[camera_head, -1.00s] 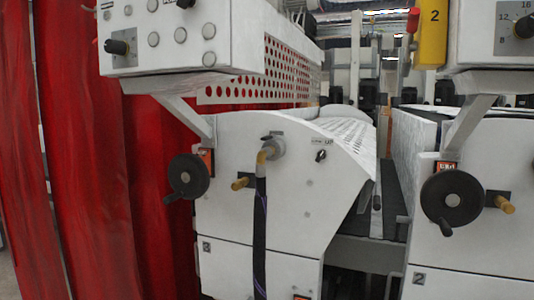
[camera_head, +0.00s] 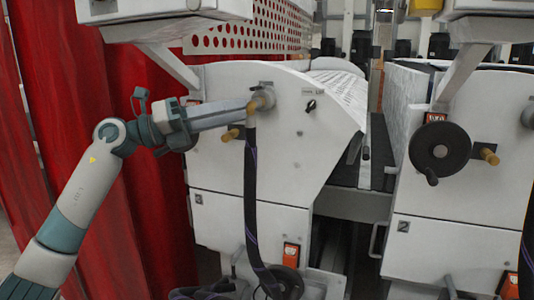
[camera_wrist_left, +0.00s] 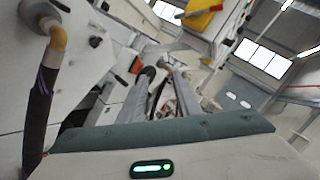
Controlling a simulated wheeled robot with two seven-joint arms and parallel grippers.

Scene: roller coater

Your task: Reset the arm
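My left arm comes in from the left in the head view, and its gripper (camera_head: 240,108) points right in front of the white left machine unit (camera_head: 270,165). My right gripper is not in view.
A second white unit (camera_head: 455,215) with a black handwheel (camera_head: 439,147) stands at the right. A dark gap (camera_head: 375,155) lies between the units. Red curtains (camera_head: 75,80) hang at the left behind my arm. A dark hose (camera_head: 251,190) hangs down the left unit.

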